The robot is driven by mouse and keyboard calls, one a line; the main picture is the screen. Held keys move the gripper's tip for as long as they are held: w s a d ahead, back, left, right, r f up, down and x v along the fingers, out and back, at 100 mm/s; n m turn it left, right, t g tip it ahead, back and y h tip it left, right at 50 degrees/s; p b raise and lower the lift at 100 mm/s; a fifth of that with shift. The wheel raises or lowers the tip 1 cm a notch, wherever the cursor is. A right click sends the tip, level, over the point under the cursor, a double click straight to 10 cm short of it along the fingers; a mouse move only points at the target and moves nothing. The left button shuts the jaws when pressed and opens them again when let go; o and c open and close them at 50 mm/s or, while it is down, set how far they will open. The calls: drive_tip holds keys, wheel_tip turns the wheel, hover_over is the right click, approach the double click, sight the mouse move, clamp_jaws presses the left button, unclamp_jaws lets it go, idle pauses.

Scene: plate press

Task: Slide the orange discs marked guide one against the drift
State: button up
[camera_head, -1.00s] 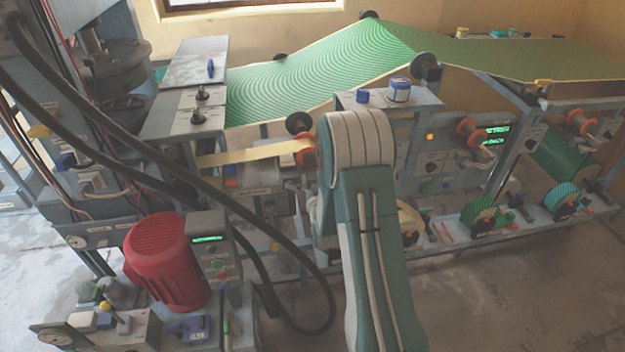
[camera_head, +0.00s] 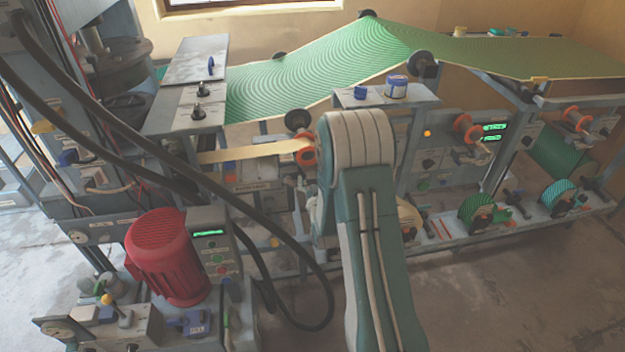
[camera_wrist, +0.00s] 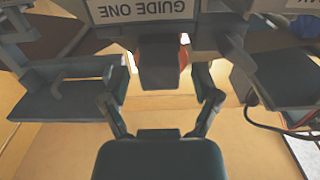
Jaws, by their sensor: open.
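The orange discs of guide one (camera_head: 306,157) show in the head view beside my arm, which hides part of them. A tan strip (camera_head: 250,152) runs to them from the left. In the wrist view, which looks upside down, the label GUIDE ONE (camera_wrist: 143,10) is at the top edge. Just below it, an orange disc (camera_wrist: 158,47) shows partly behind a dark block. My gripper (camera_wrist: 161,80) is open, its fingers apart on either side of this block. Whether they touch it, I cannot tell. My arm hides the gripper in the head view.
Other orange discs (camera_head: 462,124) sit on stations to the right. A green patterned web (camera_head: 320,75) runs above. Black hoses (camera_head: 130,150) cross the left side, near a red motor (camera_head: 165,255). Bare floor lies at lower right.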

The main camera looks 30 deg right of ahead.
drive_tip(key=v, duration=1.2)
drive_tip(key=shift+w, duration=0.1)
